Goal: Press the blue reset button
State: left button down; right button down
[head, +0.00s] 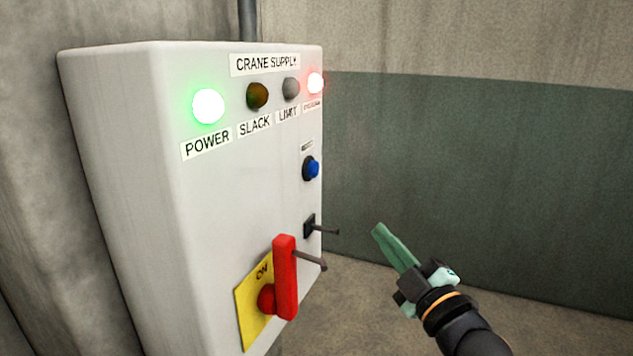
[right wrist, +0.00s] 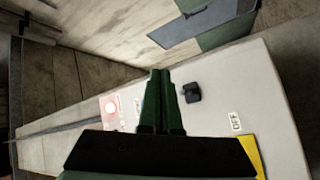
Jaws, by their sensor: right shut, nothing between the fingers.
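The blue reset button (head: 312,168) sits in a dark collar on the right part of the white crane supply panel (head: 190,210), below the row of lamps. I cannot make out the button in the right wrist view; the fingers may hide it. My right gripper (head: 379,230) is shut and empty, to the right of the panel and lower than the button in the head view, apart from it. In the right wrist view its green fingers (right wrist: 160,73) lie together in front of the panel face. My left gripper is not in view.
A red handle (head: 285,278) on a yellow plate (head: 247,311) and a dark part with a thin rod (head: 310,226) stick out below the button. The power lamp (head: 208,106) glows green; the far right lamp (head: 315,83) glows red. Open floor lies right of the panel.

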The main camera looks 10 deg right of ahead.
aim_at(314, 169)
notch_tip(314, 169, up, 10)
jog(key=s+n+t+y, duration=0.1)
jog(key=s+n+t, duration=0.1)
jog(key=n, duration=0.1)
jog(key=shift+n+b, duration=0.3)
jog(key=shift+b, duration=0.05)
jog(key=shift+a+f, duration=0.1)
jog(key=w+a, duration=0.4)
jog(key=a, duration=0.3)
jog(key=shift+w, duration=0.4)
jog(key=shift+a, duration=0.1)
dwell(1.3)
jog(key=shift+w+a+p, duration=0.2)
jog(key=shift+a+p, duration=0.1)
